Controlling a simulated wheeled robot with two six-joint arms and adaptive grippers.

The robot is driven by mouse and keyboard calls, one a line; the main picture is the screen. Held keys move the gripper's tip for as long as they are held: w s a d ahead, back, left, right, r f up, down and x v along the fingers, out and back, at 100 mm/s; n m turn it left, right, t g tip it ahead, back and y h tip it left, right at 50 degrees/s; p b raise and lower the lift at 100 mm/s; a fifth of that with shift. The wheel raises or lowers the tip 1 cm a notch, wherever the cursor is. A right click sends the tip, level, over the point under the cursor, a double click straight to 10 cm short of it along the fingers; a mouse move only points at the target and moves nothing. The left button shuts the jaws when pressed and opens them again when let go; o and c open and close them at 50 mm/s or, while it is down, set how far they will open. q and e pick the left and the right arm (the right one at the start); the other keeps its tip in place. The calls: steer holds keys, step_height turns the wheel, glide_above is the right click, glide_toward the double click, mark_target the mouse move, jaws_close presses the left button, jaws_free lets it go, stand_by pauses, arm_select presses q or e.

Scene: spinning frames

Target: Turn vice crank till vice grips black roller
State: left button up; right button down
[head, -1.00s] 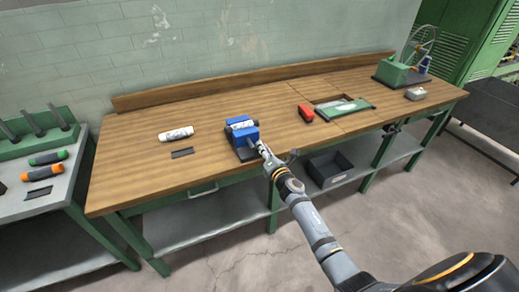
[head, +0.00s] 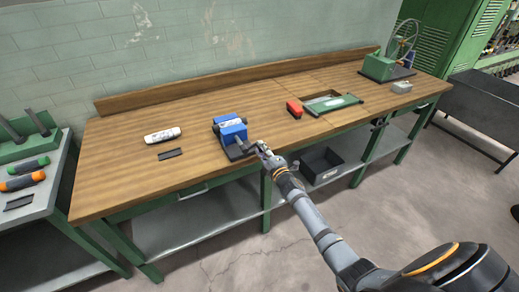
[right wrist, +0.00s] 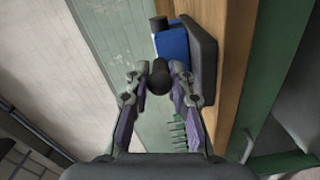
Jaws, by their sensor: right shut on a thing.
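The blue vice (head: 229,130) stands on its dark base near the front edge of the wooden bench. It also shows in the right wrist view (right wrist: 173,44) beside its dark base plate (right wrist: 203,58). My right gripper (head: 262,148) is at the vice's front right corner. In the right wrist view its fingers are shut on a dark round knob, the crank handle (right wrist: 159,80). A dark cylinder shows beyond the handle, by the blue body; I cannot tell whether it is the black roller. The jaw gap is not clear. My left gripper is not in view.
A white tube (head: 162,135) and a dark flat strip (head: 170,154) lie left of the vice. A red object (head: 295,108) and a green-framed plate (head: 333,103) lie to its right. A dark bin (head: 321,164) sits on the lower shelf.

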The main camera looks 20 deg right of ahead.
steer(key=shift+s+d+f+m, duration=0.1)
steer(key=shift+f+m, duration=0.5)
steer(key=shift+m, duration=0.45)
steer(key=shift+d+f+m, duration=0.1)
steer(key=shift+f+m, duration=0.45)
steer(key=shift+m, duration=0.5)
steer(key=c, duration=1.5)
jaws_free()
steer(key=o, duration=0.4)
steer(key=shift+s+r, duration=0.25)
steer(key=shift+r, duration=0.05)
steer(key=shift+c, duration=0.2)
steer(key=shift+w+f, duration=0.1)
steer(key=s, duration=1.2)
steer(key=shift+d, duration=0.2)
